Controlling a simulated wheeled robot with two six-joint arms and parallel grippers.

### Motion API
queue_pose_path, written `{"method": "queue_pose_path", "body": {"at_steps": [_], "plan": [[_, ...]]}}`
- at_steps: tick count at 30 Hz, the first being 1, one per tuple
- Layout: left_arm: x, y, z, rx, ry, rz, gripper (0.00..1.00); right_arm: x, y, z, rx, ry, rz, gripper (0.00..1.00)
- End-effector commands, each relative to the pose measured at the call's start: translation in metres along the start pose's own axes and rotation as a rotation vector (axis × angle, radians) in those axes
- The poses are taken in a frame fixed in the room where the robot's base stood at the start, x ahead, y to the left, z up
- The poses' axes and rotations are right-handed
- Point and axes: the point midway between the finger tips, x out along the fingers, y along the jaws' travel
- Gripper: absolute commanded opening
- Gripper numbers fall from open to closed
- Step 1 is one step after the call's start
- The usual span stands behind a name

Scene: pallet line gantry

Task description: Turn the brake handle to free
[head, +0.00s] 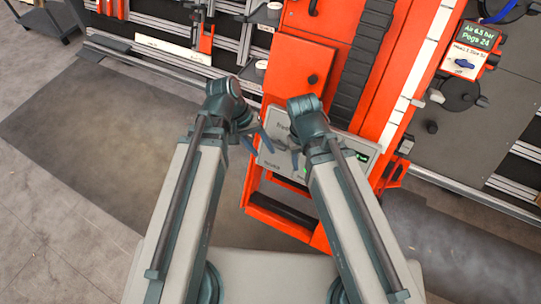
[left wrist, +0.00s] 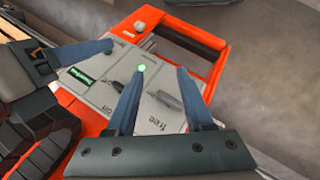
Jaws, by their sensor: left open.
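A grey control panel (head: 266,160) is set on the orange machine, low at the front. In the left wrist view the panel (left wrist: 158,122) carries a "free" label, a grey lever-like part (left wrist: 166,98) and a darker part (left wrist: 129,86) partly behind a finger. Which of these is the brake handle I cannot tell for sure. My left gripper (head: 257,142) is over the panel, also seen in the left wrist view (left wrist: 159,72), open with nothing between its fingers. My right gripper (head: 289,150) is close beside it over the panel; its jaw opening is unclear.
A green light (left wrist: 141,68) and a small green display (left wrist: 80,76) are on the panel. A round black knob (head: 312,79) sits on the orange housing above. A sign with a blue switch (head: 465,63) is at upper right. Open floor lies at left.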

Motion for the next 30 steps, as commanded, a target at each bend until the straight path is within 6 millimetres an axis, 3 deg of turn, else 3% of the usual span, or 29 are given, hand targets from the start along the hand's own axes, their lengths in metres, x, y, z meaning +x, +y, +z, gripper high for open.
{"method": "queue_pose_path", "body": {"at_steps": [1,6,18,24,30], "plan": [[0.021,-0.013,-0.009,-0.039,0.006,0.051,0.53,0.03,-0.003,-0.002,0.0,0.0,0.0,0.5],[0.043,-0.032,-0.028,-0.149,0.023,0.225,0.53,0.077,-0.007,-0.004,0.0,0.0,0.0,0.5],[0.067,-0.091,-0.073,-0.364,0.09,0.641,0.53,0.186,-0.018,-0.011,0.0,0.0,0.0,0.5],[0.063,-0.119,-0.088,-0.428,0.125,0.807,0.53,0.223,-0.021,-0.013,0.0,0.0,0.0,0.5],[0.056,-0.132,-0.093,-0.453,0.143,0.889,0.53,0.237,-0.023,-0.014,0.0,0.0,0.0,0.5]]}}
